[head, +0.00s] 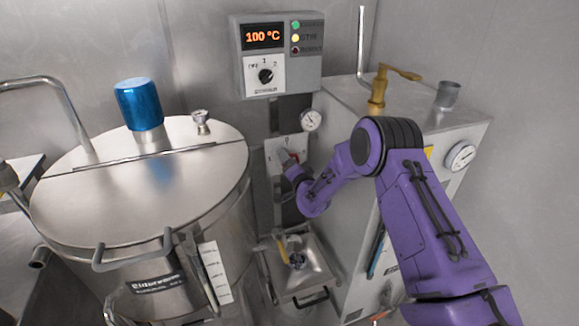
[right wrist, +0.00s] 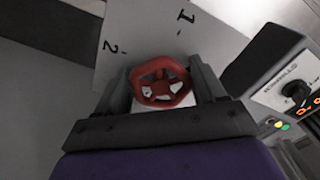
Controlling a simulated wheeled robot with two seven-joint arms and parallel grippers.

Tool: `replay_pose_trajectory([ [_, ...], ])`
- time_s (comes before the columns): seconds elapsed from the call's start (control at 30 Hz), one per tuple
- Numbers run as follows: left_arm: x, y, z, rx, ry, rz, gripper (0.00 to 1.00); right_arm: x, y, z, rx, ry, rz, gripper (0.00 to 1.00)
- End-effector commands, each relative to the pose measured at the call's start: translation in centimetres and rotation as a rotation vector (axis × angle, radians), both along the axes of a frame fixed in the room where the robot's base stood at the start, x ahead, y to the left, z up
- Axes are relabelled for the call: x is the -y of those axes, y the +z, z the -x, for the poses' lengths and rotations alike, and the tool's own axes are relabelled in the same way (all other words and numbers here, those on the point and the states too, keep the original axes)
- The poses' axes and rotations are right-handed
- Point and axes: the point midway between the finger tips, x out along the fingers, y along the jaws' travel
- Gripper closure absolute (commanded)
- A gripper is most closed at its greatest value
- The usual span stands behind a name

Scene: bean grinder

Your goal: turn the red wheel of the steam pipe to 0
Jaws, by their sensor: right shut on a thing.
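The red wheel (right wrist: 162,82) shows in the right wrist view, in front of a white dial plate (right wrist: 150,30) marked 1 and 2. My right gripper (right wrist: 163,72) is shut on the wheel, with one dark finger on each side of its rim. In the head view my right gripper (head: 286,157) reaches the plate (head: 272,146) on the wall, and the wheel is hidden behind it. A mark like a 0 shows above the gripper there. Which number the wheel points to cannot be told. My left gripper is not in view.
A control box (head: 276,56) reading 100 °C hangs above the plate. A large steel kettle (head: 120,190) with a blue cap (head: 138,104) stands at left. A grey cabinet (head: 340,150) with gauges and a brass valve (head: 378,90) stands close at right. A metal tray (head: 315,262) is below.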

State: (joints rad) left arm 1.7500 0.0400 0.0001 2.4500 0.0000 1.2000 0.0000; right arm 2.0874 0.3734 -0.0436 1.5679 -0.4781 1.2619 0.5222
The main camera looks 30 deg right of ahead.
Motion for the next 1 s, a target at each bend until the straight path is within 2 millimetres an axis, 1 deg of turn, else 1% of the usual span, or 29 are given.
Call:
replay_pose_trajectory([
  [0.03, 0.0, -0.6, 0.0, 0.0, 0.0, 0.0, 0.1, 0.1, -0.2, 0.0, 0.013, -0.002, -0.045, 0.61],
  [0.6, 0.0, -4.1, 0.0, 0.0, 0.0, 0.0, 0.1, 0.0, -0.1, 0.0, 0.136, -0.001, -0.56, 0.61],
  [0.8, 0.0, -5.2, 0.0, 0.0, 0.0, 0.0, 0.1, 0.1, -0.1, 0.0, 0.17, -0.001, -0.701, 0.61],
  [1.0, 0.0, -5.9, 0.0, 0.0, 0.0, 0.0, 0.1, 0.0, 0.1, 0.0, 0.193, -0.001, -0.799, 0.61],
])
